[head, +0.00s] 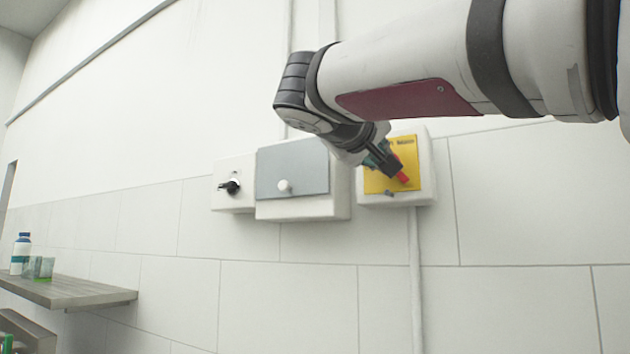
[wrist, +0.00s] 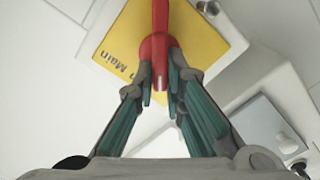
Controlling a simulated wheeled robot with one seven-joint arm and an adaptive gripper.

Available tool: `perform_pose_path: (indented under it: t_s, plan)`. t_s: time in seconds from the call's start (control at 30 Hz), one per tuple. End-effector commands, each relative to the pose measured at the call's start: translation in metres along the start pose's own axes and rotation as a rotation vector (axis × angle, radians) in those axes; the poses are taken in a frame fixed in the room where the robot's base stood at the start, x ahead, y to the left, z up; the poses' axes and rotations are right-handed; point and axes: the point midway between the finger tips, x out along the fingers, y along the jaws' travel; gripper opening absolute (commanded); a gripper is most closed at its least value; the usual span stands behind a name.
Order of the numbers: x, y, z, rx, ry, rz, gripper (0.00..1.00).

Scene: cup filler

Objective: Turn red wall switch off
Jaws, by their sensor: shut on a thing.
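The red switch handle (head: 403,178) sits on a yellow plate (head: 411,150) on a white wall box. In the head view the handle lies at a slant, its tip pointing down and right. My gripper (head: 388,168) reaches it from the upper left and hides part of the plate. In the wrist view the red handle (wrist: 159,50) runs up the middle, with its near end between the fingers of my gripper (wrist: 160,75). The fingers are shut on it. The yellow plate (wrist: 215,35) behind it carries printed text, partly reading "Main".
A grey-fronted box (head: 290,168) with a white knob is on the wall left of the yellow plate. A smaller white box (head: 233,183) with a black knob is further left. A shelf (head: 70,291) with a bottle (head: 21,254) is at lower left. The wall below is clear.

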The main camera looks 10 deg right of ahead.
Motion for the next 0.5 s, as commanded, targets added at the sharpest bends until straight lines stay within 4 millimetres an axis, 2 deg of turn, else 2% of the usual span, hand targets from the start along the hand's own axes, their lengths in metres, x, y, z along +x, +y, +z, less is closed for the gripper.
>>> perform_pose_path:
  t_s: [0.5]
  plan:
    - [-0.001,-0.005,-0.0002,-0.488,0.003,0.0,0.0]
